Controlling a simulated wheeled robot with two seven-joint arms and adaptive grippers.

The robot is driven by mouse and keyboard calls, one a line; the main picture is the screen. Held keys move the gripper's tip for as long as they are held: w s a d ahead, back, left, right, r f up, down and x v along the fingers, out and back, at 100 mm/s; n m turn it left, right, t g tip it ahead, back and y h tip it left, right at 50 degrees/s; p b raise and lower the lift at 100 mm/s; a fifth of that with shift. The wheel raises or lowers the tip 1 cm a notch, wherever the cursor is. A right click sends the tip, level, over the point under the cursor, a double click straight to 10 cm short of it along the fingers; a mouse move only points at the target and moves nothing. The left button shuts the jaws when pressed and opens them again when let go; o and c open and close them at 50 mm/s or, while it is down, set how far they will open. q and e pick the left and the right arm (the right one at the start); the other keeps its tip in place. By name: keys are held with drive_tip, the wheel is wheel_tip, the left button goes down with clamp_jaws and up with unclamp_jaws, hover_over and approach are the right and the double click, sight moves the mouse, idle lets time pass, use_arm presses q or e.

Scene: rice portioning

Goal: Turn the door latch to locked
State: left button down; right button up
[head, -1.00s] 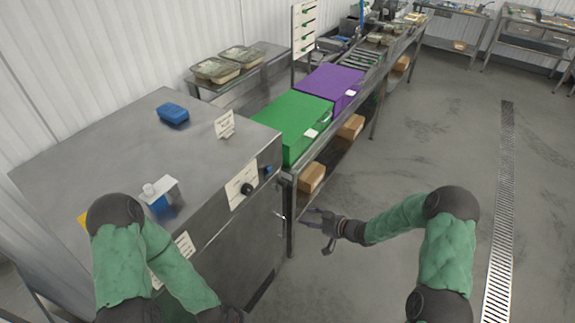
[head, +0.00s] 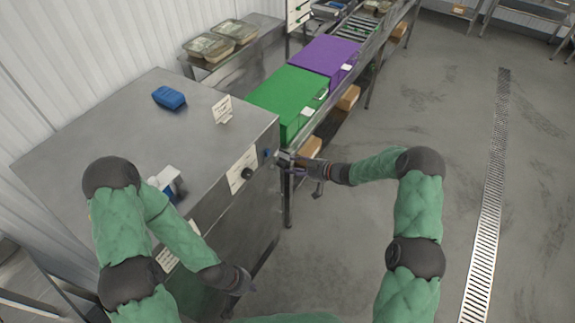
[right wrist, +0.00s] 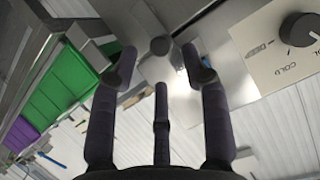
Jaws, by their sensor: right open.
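The steel cabinet (head: 95,140) stands at the left in the head view. My right gripper (head: 296,172) is at the cabinet's front right edge, with its fingers spread and empty. In the right wrist view my right gripper (right wrist: 155,72) points at bare metal, and a small round grey piece (right wrist: 160,45) shows between its fingertips; it may be part of the door latch. I cannot tell whether the fingers touch it, or the latch's position. My left gripper (head: 238,280) hangs low in front of the cabinet, its fingers too unclear to read.
A dark control knob (head: 247,173) and a blue piece (head: 267,153) are on the cabinet front. A blue block (head: 169,97) lies on top. Green (head: 288,95) and purple (head: 328,58) boxes stand on the bench behind. The floor to the right is clear.

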sight(284, 166)
drive_tip(key=shift+x, duration=1.85)
clamp_jaws()
